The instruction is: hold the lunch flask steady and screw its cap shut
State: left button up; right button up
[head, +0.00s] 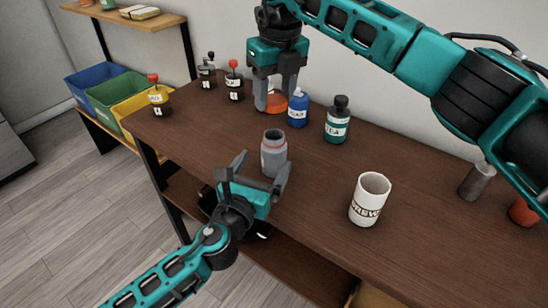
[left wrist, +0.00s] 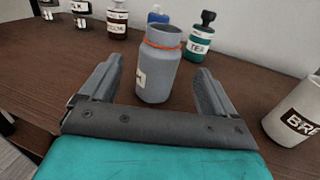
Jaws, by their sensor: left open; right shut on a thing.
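The grey lunch flask (head: 273,158) stands upright on the dark wooden table, its mouth open and an orange ring around its neck. My left gripper (head: 263,168) is open at the near side of the flask. In the left wrist view the flask (left wrist: 156,75) stands between the spread fingers, with a gap on each side. My right gripper (head: 274,98) points down behind the flask and is shut on the orange cap (head: 277,104). The cap is apart from the flask and farther back; its exact height over the table is hard to tell.
A blue bottle (head: 298,109) and a green tea bottle (head: 338,120) stand close to the right gripper. A white mug (head: 370,200) stands to the right of the flask. Several jars, including a red-topped one (head: 159,97), stand at the left. The tabletop between flask and mug is clear.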

aim_at(277, 142)
pick_arm(q)
jog(key=x, duration=0.9)
jog(key=c, duration=1.5)
pick_arm(e)
jog(key=shift+f, duration=2.5)
